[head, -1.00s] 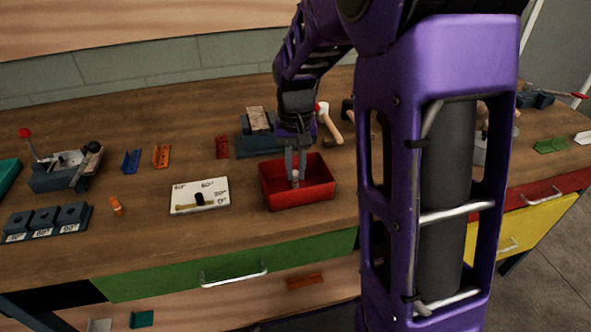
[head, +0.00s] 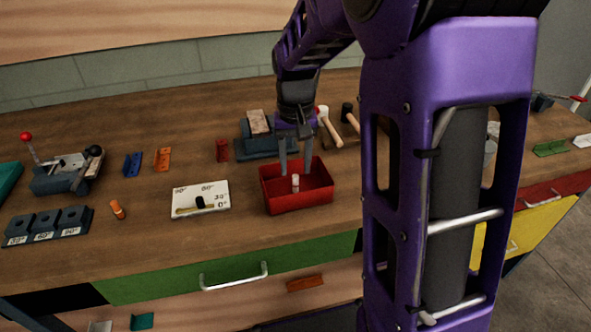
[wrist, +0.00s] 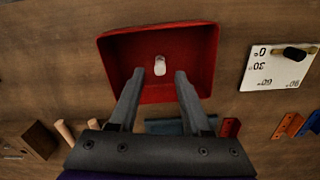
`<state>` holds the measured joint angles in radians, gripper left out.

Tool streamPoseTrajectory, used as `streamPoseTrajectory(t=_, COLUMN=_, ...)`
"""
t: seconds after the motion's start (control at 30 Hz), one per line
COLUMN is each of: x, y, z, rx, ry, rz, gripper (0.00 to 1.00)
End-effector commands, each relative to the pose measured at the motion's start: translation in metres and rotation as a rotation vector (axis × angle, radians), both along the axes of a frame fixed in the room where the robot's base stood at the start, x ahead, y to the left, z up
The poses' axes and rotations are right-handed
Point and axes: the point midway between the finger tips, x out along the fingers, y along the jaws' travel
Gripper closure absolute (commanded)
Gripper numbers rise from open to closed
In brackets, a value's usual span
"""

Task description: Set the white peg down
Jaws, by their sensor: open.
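The white peg (head: 295,183) stands upright inside the red tray (head: 283,207). In the wrist view the white peg (wrist: 160,65) is on the floor of the red tray (wrist: 112,68), apart from both fingers. My gripper (head: 295,172) is open and empty, its fingers spread above and behind the peg.
A white angle board (head: 188,209) lies left of the tray and an orange peg (head: 117,209) farther left. A blue-grey block (head: 257,147) and mallets (head: 328,127) stand behind the tray. Bare wood lies in front of the tray.

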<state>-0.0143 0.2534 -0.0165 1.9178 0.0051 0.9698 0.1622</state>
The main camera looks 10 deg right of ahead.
Motion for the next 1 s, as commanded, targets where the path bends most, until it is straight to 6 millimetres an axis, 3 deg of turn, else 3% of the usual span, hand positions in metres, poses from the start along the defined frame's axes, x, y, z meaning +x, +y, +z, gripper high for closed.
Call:
streamPoseTrajectory(t=0.03, x=0.001, y=0.000, z=0.015, rx=-0.001, ry=-0.004, rz=0.000, gripper=0.52)
streamPoseTrajectory(t=0.2, x=0.001, y=0.000, z=0.053, rx=0.000, ry=-0.005, rz=0.000, gripper=0.52)
streamPoseTrajectory(t=0.4, x=0.000, y=0.000, z=0.083, rx=0.000, ry=-0.001, rz=0.000, gripper=0.52)
streamPoseTrajectory(t=1.0, x=0.004, y=0.001, z=0.099, rx=-0.015, ry=-0.024, rz=0.010, gripper=0.52)
